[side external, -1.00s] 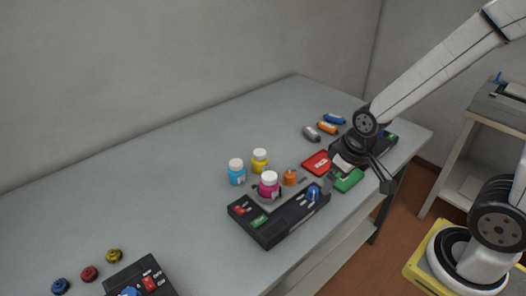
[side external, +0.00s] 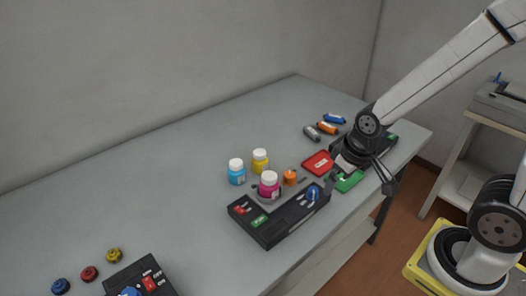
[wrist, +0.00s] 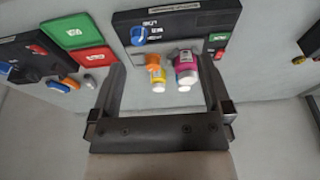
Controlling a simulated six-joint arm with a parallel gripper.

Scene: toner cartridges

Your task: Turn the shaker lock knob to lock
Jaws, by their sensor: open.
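The shaker is a black panel (side external: 280,222) with a magenta bottle (side external: 269,186) on its round seat. A blue knob (side external: 313,193) sits at the panel's right end. In the wrist view, the blue knob (wrist: 139,36) is at the upper left of the panel (wrist: 175,17), beside small white markings I cannot read. My gripper (side external: 362,180) is open and empty, right of the shaker above the red and green pads, apart from the knob. In the wrist view its two fingers (wrist: 160,64) frame the space below the panel.
An orange capped piece (side external: 290,177) stands behind the panel, with yellow (side external: 260,161) and cyan (side external: 237,172) bottles behind left. Red (side external: 318,163) and green (side external: 349,180) pads lie under my gripper. Several small cartridges (side external: 327,128) lie beyond. Another black panel (side external: 140,277) is front left.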

